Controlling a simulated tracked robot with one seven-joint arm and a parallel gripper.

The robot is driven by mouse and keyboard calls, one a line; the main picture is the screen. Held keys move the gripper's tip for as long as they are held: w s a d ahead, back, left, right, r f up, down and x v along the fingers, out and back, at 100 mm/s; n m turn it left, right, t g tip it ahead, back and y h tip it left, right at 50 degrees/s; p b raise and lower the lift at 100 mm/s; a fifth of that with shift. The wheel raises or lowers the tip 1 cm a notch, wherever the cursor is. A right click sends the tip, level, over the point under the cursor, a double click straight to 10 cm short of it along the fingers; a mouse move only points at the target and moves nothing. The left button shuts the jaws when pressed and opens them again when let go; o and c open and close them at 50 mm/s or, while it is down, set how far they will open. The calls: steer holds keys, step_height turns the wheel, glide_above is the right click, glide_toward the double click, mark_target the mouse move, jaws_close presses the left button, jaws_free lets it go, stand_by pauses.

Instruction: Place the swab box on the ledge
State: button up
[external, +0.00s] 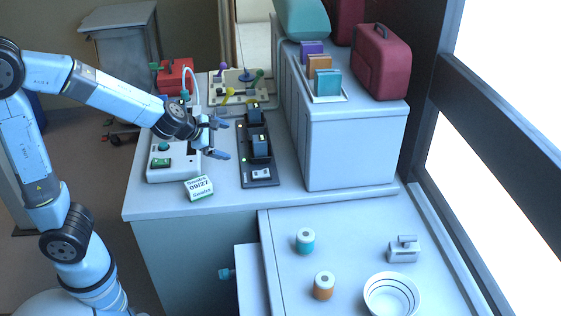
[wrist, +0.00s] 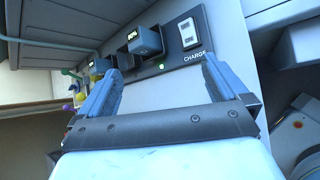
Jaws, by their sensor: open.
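The swab box (external: 199,188) is a small white box with green trim and a printed "Swabs 09/27" label. It sits on the white counter near its front edge in the external view; I cannot make it out in the wrist view. My gripper (external: 224,140) is open and empty above the counter, behind the box and beside the black charging dock (external: 259,150). In the wrist view my gripper (wrist: 160,75) has its fingers spread, with the dock (wrist: 165,50) beyond them. A raised white ledge-like block (external: 352,140) stands to the right; whether it is the ledge is unclear.
A white device (external: 163,172) stands left of the dock. A tray of coloured items (external: 240,100) lies behind. On the block are a rack of small boxes (external: 326,88) and a red case (external: 381,62). The lower surface holds two jars (external: 306,240) and a white bowl (external: 391,296).

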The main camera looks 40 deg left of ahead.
steer(key=s+a+r+m+g+y, duration=0.1)
steer(key=s+a+r+m, duration=0.1)
steer(key=s+a+m, duration=0.3)
steer(key=s+a+r+m+g+y, duration=0.1)
steer(key=s+a+r+m, duration=0.2)
steer(key=s+m, duration=0.8)
steer(key=s+a+r+m+g, duration=0.2)
steer(key=s+a+m, duration=0.5)
steer(key=s, duration=0.3)
steer(key=shift+s+a+r+m+y, duration=0.15)
steer(key=shift+a+r+m+y, duration=0.05)
steer(key=shift+a+m+y, duration=0.25)
